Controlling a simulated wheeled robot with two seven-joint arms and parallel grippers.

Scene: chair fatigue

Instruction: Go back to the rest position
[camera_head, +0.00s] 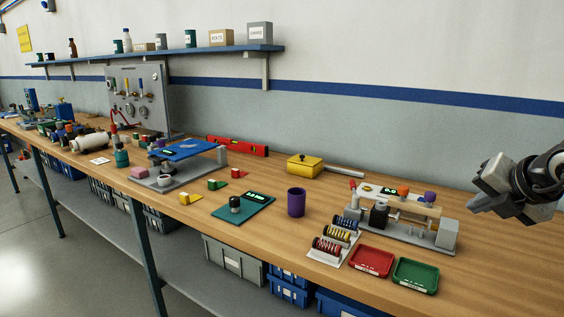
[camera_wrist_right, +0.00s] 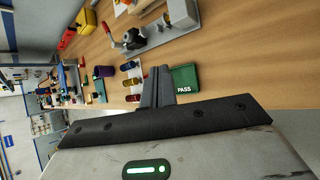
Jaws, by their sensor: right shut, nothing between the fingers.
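My right gripper (camera_head: 482,192) is at the right edge of the head view, raised above the workbench, to the right of the grey test rig (camera_head: 446,238). Its fingers are together and empty; they also show shut in the wrist view (camera_wrist_right: 157,84). In the wrist view the green tray marked PASS (camera_wrist_right: 186,80) lies beyond the fingers, apart from them. My left gripper does not show in either view.
The wooden workbench (camera_head: 500,262) is clear at the right. A red tray (camera_head: 371,261), the green tray (camera_head: 415,275) and a spool rack lie before the rig. A purple cup (camera_head: 296,202) and a yellow box (camera_head: 304,165) stand left of it. A wall rises behind.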

